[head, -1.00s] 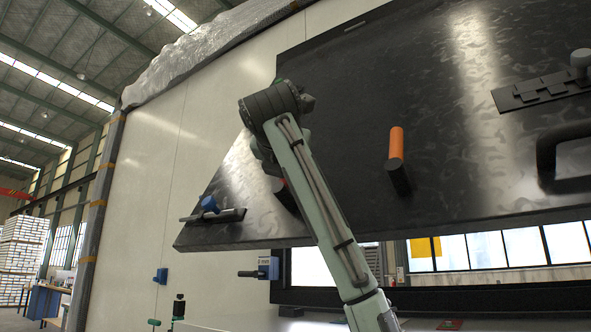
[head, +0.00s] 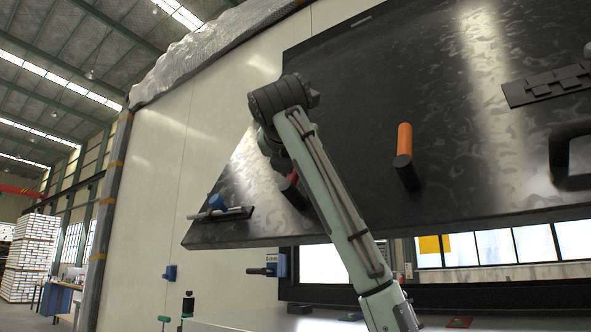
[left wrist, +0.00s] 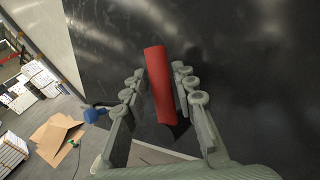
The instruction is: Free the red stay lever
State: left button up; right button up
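The red lever (left wrist: 158,85) is a cylindrical red handle on a dark glossy panel (head: 360,110). In the left wrist view it stands between the two fingers of my left gripper (left wrist: 159,70). The fingers are open, one on each side; the right finger looks closer to it than the left. I cannot tell whether either finger touches it. In the head view only a small part of the red lever (head: 289,183) shows beside my left arm, which hides the rest and most of the gripper. My right gripper is not in view.
An orange handle (head: 404,142) with a dark end stands out from the panel to the right. A blue knob (head: 217,202) on a dark latch sits near the panel's lower left corner. A black pull handle (head: 558,160) is at the right edge. Windows show below the panel.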

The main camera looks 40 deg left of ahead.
pick_arm(q)
jog(key=v, duration=1.2)
dwell(0.4)
